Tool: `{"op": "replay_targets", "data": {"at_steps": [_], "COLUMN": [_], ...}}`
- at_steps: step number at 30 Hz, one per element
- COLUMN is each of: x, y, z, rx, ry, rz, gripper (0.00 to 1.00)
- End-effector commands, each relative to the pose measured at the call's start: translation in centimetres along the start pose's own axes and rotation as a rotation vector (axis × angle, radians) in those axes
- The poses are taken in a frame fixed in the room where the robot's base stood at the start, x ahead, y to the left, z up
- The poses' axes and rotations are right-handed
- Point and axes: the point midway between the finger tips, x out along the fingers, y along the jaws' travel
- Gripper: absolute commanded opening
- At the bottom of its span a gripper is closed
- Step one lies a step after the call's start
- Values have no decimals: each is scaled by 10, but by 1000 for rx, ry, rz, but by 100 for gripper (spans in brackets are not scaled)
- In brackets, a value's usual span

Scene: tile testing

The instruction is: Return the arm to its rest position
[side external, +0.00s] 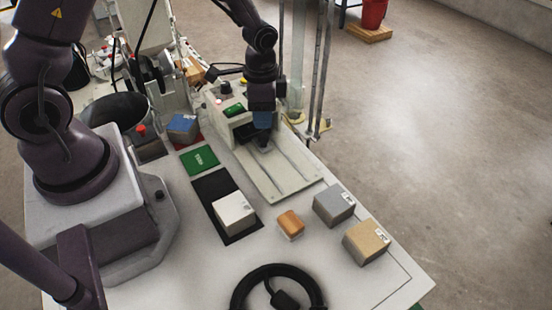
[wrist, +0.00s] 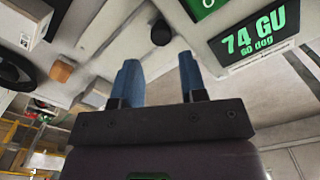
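My gripper (side external: 262,120) hangs from the arm above the testing device, just in front of its housing (side external: 222,112) and over the pale plate (side external: 282,178). In the wrist view its two blue fingers (wrist: 159,80) are apart with nothing between them, so it is open and empty. The device's display (wrist: 253,36) reads 74 GU, 60 deg in green. A small dark part (side external: 264,146) sits below the fingers in the side view; I cannot tell whether they touch it.
A white block (side external: 234,212) lies on a black mat (side external: 211,186). An orange block (side external: 290,223), a grey block (side external: 334,204) and a tan block (side external: 366,242) stand at the right. A blue-topped block (side external: 182,127), green panel (side external: 199,160) and coiled black cable (side external: 243,286) are also on the table.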

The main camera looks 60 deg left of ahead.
Motion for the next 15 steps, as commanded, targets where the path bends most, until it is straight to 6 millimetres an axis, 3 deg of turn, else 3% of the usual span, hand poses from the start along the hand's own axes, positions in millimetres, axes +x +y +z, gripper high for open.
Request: {"op": "replay_targets", "data": {"at_steps": [1,15], "x": [-5,-15], "y": [-6,-2], "z": [2,0], "rx": [-11,-13], "ry": [2,8], "rz": [-10,-12], "gripper": [51,51]}}
